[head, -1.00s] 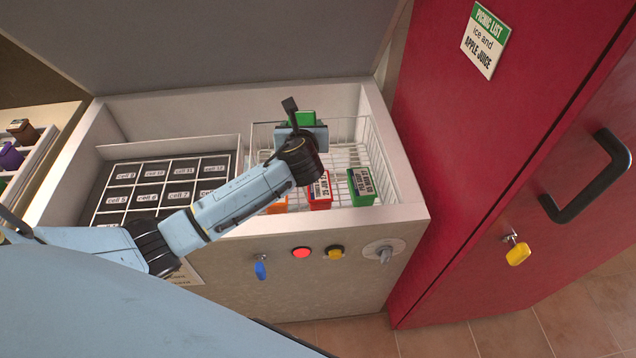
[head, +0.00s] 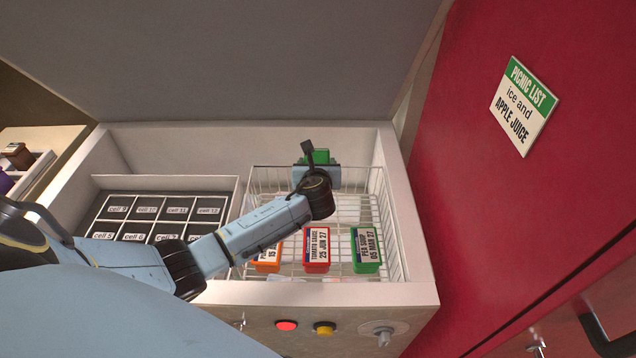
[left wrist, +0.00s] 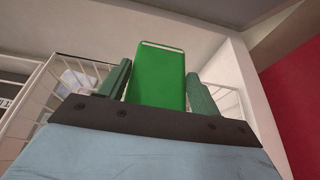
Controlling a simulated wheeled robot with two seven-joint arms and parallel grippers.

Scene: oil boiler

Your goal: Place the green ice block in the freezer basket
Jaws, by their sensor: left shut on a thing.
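The green ice block (head: 317,156) is in my left gripper (head: 318,164), over the back part of the white wire freezer basket (head: 391,236). In the left wrist view the green block (left wrist: 158,76) stands between the two fingers of my left gripper (left wrist: 158,90), which is shut on it. The basket wires (left wrist: 30,108) show behind and beside the fingers. My left wrist hides part of the basket, and I cannot tell whether the block touches the basket floor. My right gripper is not in view.
At the basket's front are an orange tub (head: 267,262), a red tub (head: 316,250) and a green soup tub (head: 366,250). A dark tray of labelled cells (head: 150,222) lies left of the basket. A red cabinet (head: 480,200) stands at the right. The basket's middle looks clear.

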